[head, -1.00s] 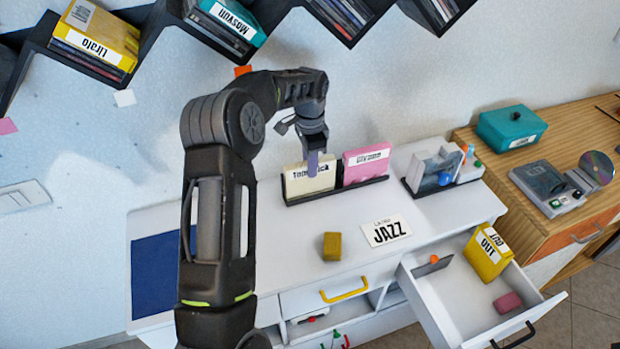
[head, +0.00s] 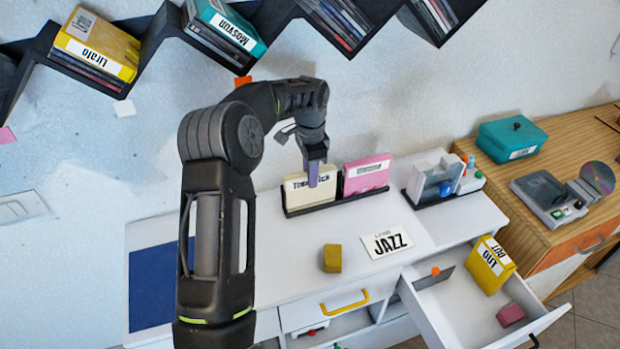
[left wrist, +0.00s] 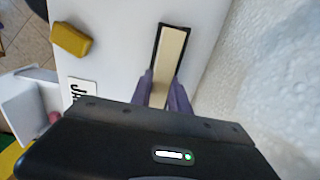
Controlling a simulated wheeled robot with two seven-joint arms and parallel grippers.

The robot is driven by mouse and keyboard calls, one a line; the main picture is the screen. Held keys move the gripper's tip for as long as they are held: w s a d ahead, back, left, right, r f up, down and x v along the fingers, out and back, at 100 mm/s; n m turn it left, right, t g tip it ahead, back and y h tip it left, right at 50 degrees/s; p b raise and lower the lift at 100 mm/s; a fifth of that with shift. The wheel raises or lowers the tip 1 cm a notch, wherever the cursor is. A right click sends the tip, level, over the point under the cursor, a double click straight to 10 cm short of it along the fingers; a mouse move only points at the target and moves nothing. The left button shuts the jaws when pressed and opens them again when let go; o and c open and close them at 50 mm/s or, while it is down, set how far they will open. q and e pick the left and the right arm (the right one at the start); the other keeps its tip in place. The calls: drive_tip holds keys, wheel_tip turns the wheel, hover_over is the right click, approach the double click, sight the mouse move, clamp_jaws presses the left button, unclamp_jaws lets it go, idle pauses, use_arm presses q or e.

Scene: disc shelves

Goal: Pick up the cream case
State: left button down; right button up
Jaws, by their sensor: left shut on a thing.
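The cream case (head: 300,196) stands upright in a black rack (head: 335,203) on the white cabinet, with dark lettering on its front, partly covered by a finger. My left gripper (head: 314,178) reaches down over it from above and is shut on it. In the left wrist view the cream case (left wrist: 169,62) shows edge-on, its near end between the two purple fingers (left wrist: 162,92). The case still sits within the rack, as far as I can see. My right gripper is not in view.
A pink case (head: 366,175) stands beside the cream case in the rack. A yellow block (head: 332,258) and a JAZZ card (head: 386,241) lie in front. An open drawer (head: 437,305) holds a yellow case (head: 488,264). Zigzag shelves (head: 150,35) hang on the wall above.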

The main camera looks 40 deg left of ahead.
use_arm(q)
wheel_tip(320, 180, up, 6)
drive_tip(key=shift+f+b, duration=0.1)
drive_tip(key=shift+b, duration=0.75)
drive_tip(key=s+d+b, duration=0.6)
drive_tip(key=s+d, duration=0.5)
drive_tip(key=d, duration=0.5)
drive_tip(key=shift+s+r+b, duration=0.15)
drive_tip(key=shift+r+b, duration=0.15)
drive_tip(key=shift+b, duration=0.1)
drive_tip(key=shift+d, duration=0.1)
